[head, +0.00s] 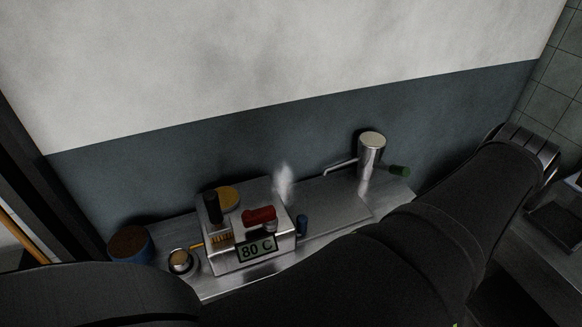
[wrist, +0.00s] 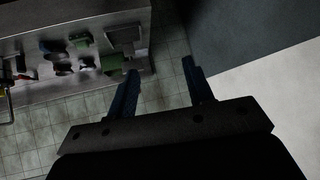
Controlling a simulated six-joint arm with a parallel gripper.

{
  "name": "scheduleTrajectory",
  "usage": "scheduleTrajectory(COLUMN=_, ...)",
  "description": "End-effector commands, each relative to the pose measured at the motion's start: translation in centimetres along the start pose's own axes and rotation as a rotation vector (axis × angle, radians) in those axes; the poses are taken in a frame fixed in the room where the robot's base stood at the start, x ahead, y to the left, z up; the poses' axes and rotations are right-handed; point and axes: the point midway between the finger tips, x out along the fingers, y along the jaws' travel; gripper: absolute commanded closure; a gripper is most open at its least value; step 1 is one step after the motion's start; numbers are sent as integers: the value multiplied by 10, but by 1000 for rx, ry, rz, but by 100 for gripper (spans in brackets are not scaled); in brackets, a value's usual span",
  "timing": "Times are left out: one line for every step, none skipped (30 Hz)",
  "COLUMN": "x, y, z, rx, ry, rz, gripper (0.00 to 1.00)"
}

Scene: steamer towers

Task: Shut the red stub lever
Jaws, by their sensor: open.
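I cannot tell from this angle how far the lever is turned. My gripper (wrist: 160,76) shows in the wrist view with its two dark blue fingers apart and nothing between them. It points at the tiled floor and wall edge, away from the lever. In the head view my arm crosses the foreground and the gripper itself does not show.
A blue canister (head: 130,245) and small metal cup (head: 180,262) stand left. The wrist view shows another bench (wrist: 95,22) with several small items.

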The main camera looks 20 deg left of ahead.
Motion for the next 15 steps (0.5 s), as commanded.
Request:
scheduleTrajectory(x=8, y=-1, z=-21, rx=-2, ry=23, rz=-2, gripper=53)
scheduleTrajectory(x=11, y=-2, z=-33, rx=-5, ry=38, rz=-5, gripper=53)
scheduleTrajectory(x=16, y=-4, z=-48, rx=-14, ry=55, rz=-10, gripper=53)
scheduleTrajectory(x=20, y=-7, z=-59, rx=-25, ry=66, rz=-15, gripper=53)
scheduleTrajectory(x=24, y=-12, z=-68, rx=-41, ry=74, rz=-22, gripper=53)
scheduleTrajectory(x=30, y=-21, z=-80, rx=-75, ry=80, rz=-37, gripper=53)
scheduleTrajectory(x=34, y=-32, z=-88, rx=-113, ry=80, rz=-53, gripper=53)
scheduleTrajectory(x=38, y=-46, z=-91, rx=-164, ry=72, rz=-75, gripper=53)
scheduleTrajectory(x=39, y=-63, z=-91, rx=-229, ry=57, rz=-100, gripper=53)
scheduleTrajectory(x=40, y=-75, z=-90, rx=-277, ry=45, rz=-119, gripper=53)
scheduleTrajectory(x=40, y=-88, z=-87, rx=-327, ry=31, rz=-139, gripper=53)
scheduleTrajectory(x=39, y=-104, z=-81, rx=-397, ry=12, rz=-166, gripper=53)
scheduleTrajectory(x=38, y=-117, z=-76, rx=-450, ry=-4, rz=-188, gripper=53)
scheduleTrajectory(x=36, y=-130, z=-70, rx=-506, ry=-20, rz=-210, gripper=53)
scheduleTrajectory(x=33, y=-147, z=-62, rx=-583, ry=-41, rz=-241, gripper=53)
